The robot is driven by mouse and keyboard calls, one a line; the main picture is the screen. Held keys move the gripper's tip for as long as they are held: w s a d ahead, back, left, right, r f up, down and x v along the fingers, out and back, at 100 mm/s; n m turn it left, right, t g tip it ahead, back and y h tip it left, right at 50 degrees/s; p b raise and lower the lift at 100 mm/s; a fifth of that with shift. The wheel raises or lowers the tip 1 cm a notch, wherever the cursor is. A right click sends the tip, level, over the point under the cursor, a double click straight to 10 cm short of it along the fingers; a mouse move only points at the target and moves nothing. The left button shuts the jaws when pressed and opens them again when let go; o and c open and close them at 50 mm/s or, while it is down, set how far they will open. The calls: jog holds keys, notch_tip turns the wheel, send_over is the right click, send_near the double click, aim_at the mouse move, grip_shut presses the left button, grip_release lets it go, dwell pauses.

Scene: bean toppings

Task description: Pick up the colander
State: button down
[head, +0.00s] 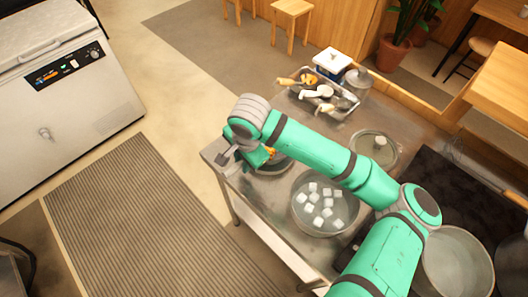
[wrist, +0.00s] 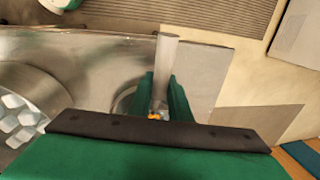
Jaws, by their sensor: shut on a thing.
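The colander is mostly hidden by my arm and gripper in the head view. Its grey handle (head: 228,154) sticks out to the left at the table's left end, and in the wrist view the handle (wrist: 166,58) runs up from between the fingers. My gripper (head: 250,158) points down over that end of the table. In the wrist view its two green fingers (wrist: 164,97) are shut on the handle. A round metal rim and a small orange bit show just below the fingers. I cannot tell whether the colander is clear of the surface.
A metal bowl (head: 300,216) with several white cubes stands right of the gripper, under my arm. A round lid (head: 392,160), a utensil tray (head: 340,112) and a white box (head: 332,59) are farther back. A large pot (head: 458,262) is at lower right. Floor left of the table is free.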

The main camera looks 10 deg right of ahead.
jog(key=shift+w+r, duration=0.1)
jog(key=shift+r, duration=0.55)
notch_tip(320, 180, up, 9)
jog(key=shift+f, duration=2.1)
